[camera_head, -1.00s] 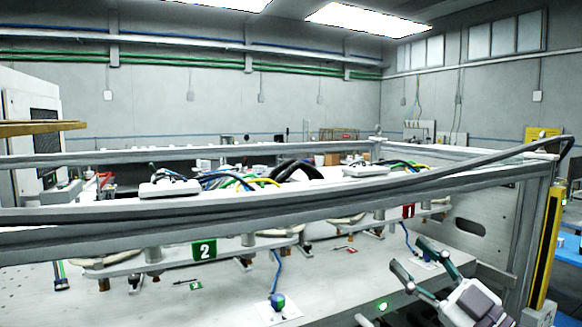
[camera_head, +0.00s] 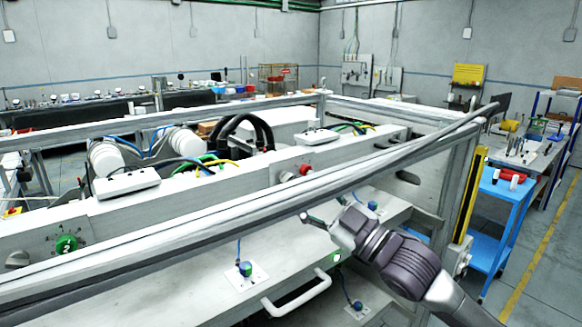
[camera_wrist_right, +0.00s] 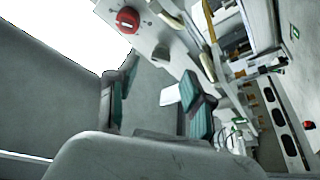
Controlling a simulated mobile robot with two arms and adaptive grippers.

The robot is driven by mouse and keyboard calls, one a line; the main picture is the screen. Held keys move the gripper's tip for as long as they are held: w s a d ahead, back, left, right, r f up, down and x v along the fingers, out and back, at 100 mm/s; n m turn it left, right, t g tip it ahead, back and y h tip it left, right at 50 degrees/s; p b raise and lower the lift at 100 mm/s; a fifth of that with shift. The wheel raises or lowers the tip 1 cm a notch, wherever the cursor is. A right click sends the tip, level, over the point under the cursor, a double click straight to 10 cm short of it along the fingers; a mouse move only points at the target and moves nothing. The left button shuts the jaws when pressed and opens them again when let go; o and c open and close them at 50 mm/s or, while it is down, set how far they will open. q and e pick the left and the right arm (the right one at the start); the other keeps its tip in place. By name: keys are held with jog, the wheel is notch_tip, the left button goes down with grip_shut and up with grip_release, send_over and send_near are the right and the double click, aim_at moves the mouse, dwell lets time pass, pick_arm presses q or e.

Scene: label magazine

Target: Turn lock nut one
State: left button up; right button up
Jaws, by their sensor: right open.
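A round red piece (camera_head: 305,170) sits on the pale machine panel, with a grey knob (camera_head: 286,177) to its left. Its number is too small to read here. In the right wrist view a red disc (camera_wrist_right: 128,20) shows near the top, with a grey knob (camera_wrist_right: 161,53) beside it. My right gripper (camera_head: 322,209) is open and empty, in front of the panel, below and to the right of the red piece and apart from it. Its two green-padded fingers show in the wrist view (camera_wrist_right: 160,78). My left gripper is not in view.
A long grey rail (camera_head: 240,210) crosses in front of the panel. A green knob marked 2 (camera_head: 66,245) is at the left. A yellow-black post (camera_head: 470,195) and blue cart (camera_head: 500,205) stand at right.

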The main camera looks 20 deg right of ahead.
aim_at(288, 180)
jog(key=p+x, duration=0.1)
jog(key=x, duration=0.1)
jog(key=shift+w+a+r, duration=0.1)
jog(key=shift+w+r, duration=0.2)
jog(key=shift+w+a, duration=0.4)
jog(key=shift+w, duration=0.1)
grip_shut()
